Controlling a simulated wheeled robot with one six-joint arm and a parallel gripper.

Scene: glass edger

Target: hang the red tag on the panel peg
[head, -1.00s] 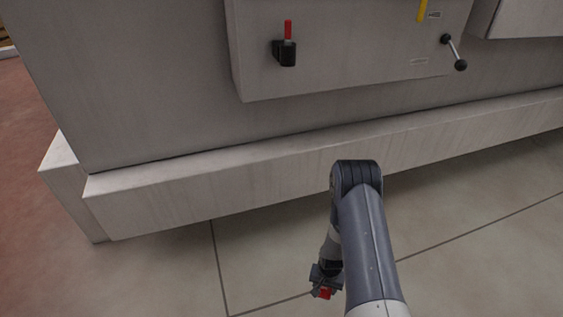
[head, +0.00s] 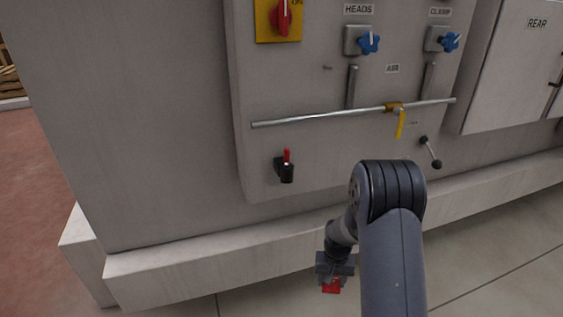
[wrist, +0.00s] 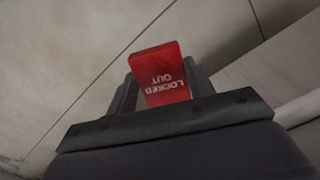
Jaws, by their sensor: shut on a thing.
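The red tag (wrist: 160,68), lettered "LOCKED OUT", is held between the two dark fingers of my gripper (wrist: 163,90) in the wrist view. In the head view my gripper (head: 333,276) hangs low in front of the machine's base ledge, and the red tag (head: 331,287) shows at its lower end. A small grey stub that looks like the panel peg (head: 327,68) sticks out of the panel, left of the "AIR" label and above the long rail. My gripper is well below it and apart from the panel.
The grey panel (head: 300,150) carries a horizontal metal rail (head: 320,117) with a yellow handle (head: 400,124). A red-tipped black switch (head: 286,169), blue knobs (head: 369,43), a red rotary switch (head: 283,17) and a ball-ended crank (head: 430,152) also stick out. The base ledge (head: 190,268) juts out below.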

